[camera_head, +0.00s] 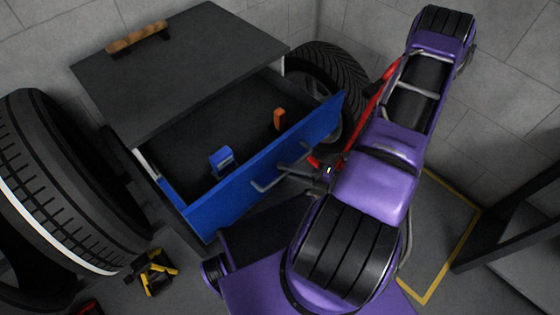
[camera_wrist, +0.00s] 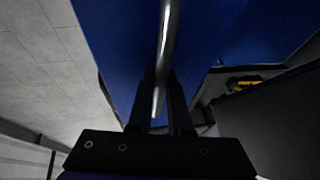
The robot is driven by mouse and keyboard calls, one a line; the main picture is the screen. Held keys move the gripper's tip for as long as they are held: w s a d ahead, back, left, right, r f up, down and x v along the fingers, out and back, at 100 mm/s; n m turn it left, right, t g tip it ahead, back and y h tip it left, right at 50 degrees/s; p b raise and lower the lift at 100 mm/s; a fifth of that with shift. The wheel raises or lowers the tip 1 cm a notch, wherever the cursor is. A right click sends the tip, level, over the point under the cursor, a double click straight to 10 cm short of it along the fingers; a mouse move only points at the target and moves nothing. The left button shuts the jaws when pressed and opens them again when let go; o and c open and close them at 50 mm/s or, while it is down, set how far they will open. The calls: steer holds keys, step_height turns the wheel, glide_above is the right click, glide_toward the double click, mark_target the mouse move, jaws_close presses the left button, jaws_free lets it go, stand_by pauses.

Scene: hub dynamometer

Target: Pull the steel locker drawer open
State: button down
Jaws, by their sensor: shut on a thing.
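The steel locker has a dark grey top (camera_head: 175,70) and a blue-fronted drawer (camera_head: 220,205). The drawer stands pulled out, and its dark inside shows from above. A blue item (camera_head: 221,160) and an orange item (camera_head: 279,118) are in it. A metal bar handle (camera_head: 270,182) is fixed on the blue front. My gripper (camera_head: 318,172) is at the right part of this handle, partly hidden by my arm in the head view. In the wrist view the fingers (camera_wrist: 160,110) are shut on the handle bar (camera_wrist: 166,50), with the blue front behind it.
A large tyre (camera_head: 60,190) stands at the left, and another tyre (camera_head: 325,75) is behind the locker's right side. A yellow and black tool (camera_head: 153,272) lies on the floor. A wooden-handled brush (camera_head: 137,37) lies on the locker top. A dark frame (camera_head: 510,220) stands at the right.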

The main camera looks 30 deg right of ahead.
steer(key=shift+s+d, duration=0.1)
stand_by(0.3)
steer(key=c, duration=0.8)
jaws_free()
steer(key=shift+c, duration=0.2)
steer(key=v, duration=1.7)
steer(key=shift+s, duration=0.2)
steer(key=shift+d+r, duration=0.1)
